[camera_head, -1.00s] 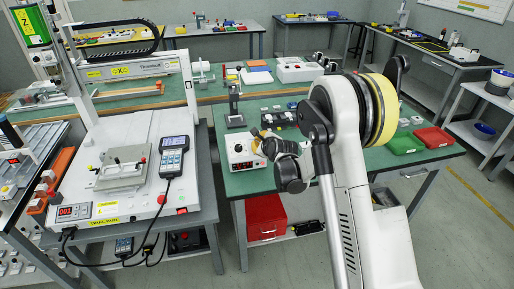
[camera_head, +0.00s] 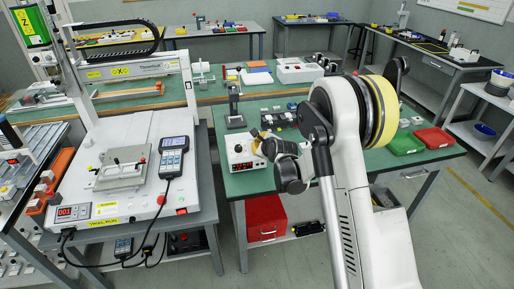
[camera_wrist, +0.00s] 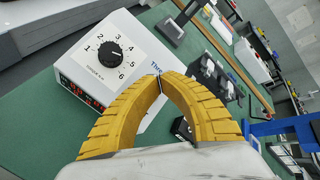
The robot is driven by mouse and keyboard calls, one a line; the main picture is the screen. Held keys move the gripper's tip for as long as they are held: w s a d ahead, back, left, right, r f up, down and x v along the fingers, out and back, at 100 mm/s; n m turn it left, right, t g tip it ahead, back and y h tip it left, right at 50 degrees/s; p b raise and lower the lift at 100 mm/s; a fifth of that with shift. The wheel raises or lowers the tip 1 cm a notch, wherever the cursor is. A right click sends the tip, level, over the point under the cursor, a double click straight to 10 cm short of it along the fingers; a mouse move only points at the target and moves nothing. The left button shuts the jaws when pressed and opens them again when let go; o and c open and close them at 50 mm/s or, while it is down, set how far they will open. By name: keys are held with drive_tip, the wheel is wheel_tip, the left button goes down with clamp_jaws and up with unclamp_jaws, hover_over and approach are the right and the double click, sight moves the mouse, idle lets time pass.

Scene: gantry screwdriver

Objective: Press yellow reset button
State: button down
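I cannot make out a yellow reset button in either view. A white control box (camera_head: 240,150) with a red lit display stands at the front left of the green bench. In the wrist view the white box (camera_wrist: 128,32) shows a black dial numbered 1 to 6, and its red display is on the lower left face. My gripper (camera_head: 257,143) is at the box's right side. In the wrist view the two curved yellow fingers of my gripper (camera_wrist: 160,80) meet at their tips, with nothing seen between them. They overlap the box's edge in the picture; contact cannot be told.
A white gantry machine (camera_head: 120,135) stands on the left, with a pendant (camera_head: 172,158), a red-lit counter (camera_head: 66,212) and a yellow label (camera_head: 106,221) on its front. A black stand (camera_head: 234,105) is behind the box. Green (camera_head: 407,144) and red (camera_head: 434,137) trays lie at the bench's right.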

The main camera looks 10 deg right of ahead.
drive_tip(key=shift+s+r, duration=0.25)
drive_tip(key=shift+r, duration=0.35)
drive_tip(key=r+p, duration=0.1)
drive_tip(key=s+r+p, duration=0.1)
drive_tip(key=r, duration=0.1)
drive_tip(key=s+r+p, duration=0.1)
drive_tip(key=shift+r, duration=0.3)
idle(0.6)
